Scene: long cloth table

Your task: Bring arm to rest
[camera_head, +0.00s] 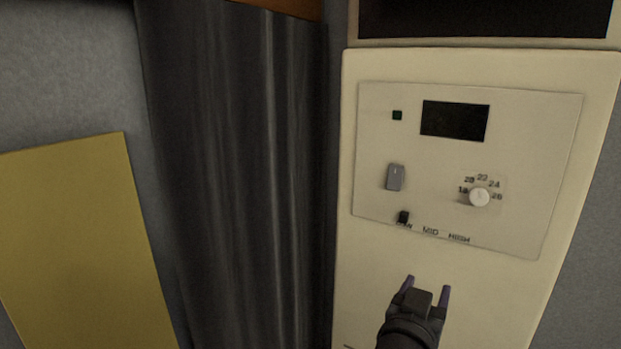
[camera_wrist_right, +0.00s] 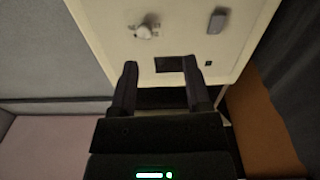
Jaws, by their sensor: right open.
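My right gripper (camera_head: 426,290) is in the lower right part of the head view, in front of the cream control unit and below its panel. Its two fingers stand apart with nothing between them. In the right wrist view my right gripper (camera_wrist_right: 160,80) also shows open and empty, with the cream unit beyond the fingertips. My left gripper does not show in either view.
The cream unit (camera_head: 400,285) carries a panel (camera_head: 430,180) with a dark display (camera_head: 455,121), a grey switch (camera_head: 395,177), a white round dial (camera_head: 479,197) and a small black slider (camera_head: 403,217). A dark curtain (camera_head: 235,180) and a yellow board (camera_head: 80,240) are to the left.

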